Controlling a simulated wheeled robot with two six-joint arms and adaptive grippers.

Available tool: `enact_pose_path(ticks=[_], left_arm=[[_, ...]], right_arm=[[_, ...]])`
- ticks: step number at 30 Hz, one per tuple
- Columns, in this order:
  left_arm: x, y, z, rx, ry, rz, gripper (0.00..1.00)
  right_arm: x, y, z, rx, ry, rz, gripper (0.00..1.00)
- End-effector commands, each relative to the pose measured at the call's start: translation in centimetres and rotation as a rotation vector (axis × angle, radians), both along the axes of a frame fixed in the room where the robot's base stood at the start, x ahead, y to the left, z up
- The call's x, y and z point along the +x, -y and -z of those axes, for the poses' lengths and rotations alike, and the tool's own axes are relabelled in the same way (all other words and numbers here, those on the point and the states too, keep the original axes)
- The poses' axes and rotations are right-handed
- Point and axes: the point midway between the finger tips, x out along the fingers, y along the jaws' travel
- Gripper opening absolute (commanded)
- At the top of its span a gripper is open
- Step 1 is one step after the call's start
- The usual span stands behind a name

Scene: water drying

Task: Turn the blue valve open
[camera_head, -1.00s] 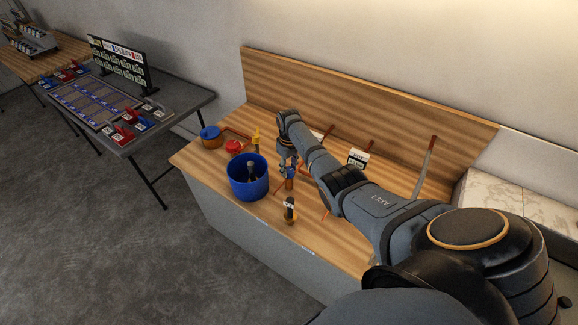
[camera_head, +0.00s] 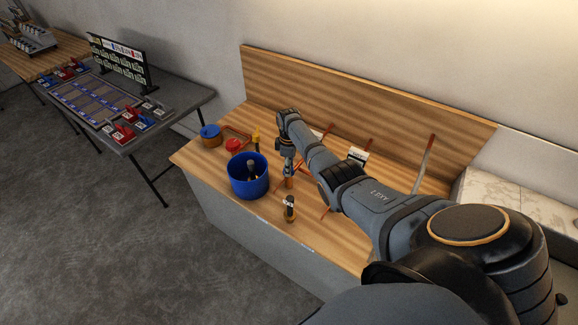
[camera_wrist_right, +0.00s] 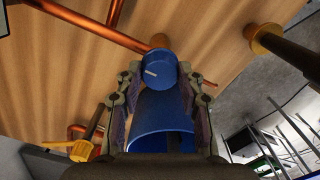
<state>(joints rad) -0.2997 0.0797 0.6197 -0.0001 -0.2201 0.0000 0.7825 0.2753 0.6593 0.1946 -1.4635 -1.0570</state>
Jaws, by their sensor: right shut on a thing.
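The blue valve (camera_wrist_right: 157,72) is a round blue knob with a white mark, on a copper pipe end that also shows in the head view (camera_head: 289,183). My right gripper (camera_wrist_right: 160,82) has one finger on each side of the knob and is shut on it. In the head view my right gripper (camera_head: 288,168) points down at the wooden bench and mostly covers the knob. My left gripper is not in view.
A blue bucket (camera_head: 248,187) stands just left of the gripper. A black-handled piece (camera_head: 290,207) stands in front. A red piece (camera_head: 233,145), a blue-topped piece (camera_head: 210,131) and a yellow handle (camera_head: 256,137) are farther left. Copper pipes (camera_wrist_right: 100,25) run nearby.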

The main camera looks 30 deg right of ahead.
Motion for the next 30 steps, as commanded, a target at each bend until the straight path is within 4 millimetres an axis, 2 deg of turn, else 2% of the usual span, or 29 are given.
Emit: enact_pose_path(ticks=[15, 16, 20, 21, 30], left_arm=[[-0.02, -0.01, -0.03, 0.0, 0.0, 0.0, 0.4], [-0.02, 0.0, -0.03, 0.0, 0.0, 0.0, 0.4], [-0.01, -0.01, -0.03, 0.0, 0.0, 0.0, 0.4], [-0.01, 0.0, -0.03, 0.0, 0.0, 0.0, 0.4], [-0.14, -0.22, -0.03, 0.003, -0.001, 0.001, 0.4]], right_arm=[[0.21, -0.04, -0.2, 0.0, 0.006, -0.019, 0.07], [0.21, -0.04, -0.2, 0.0, 0.006, -0.019, 0.41], [0.16, -0.03, -0.16, 0.0, 0.004, -0.018, 0.59], [0.14, -0.02, -0.14, 0.0, 0.004, -0.018, 0.61], [0.07, 0.0, -0.2, 0.001, 0.002, -0.017, 0.61]])
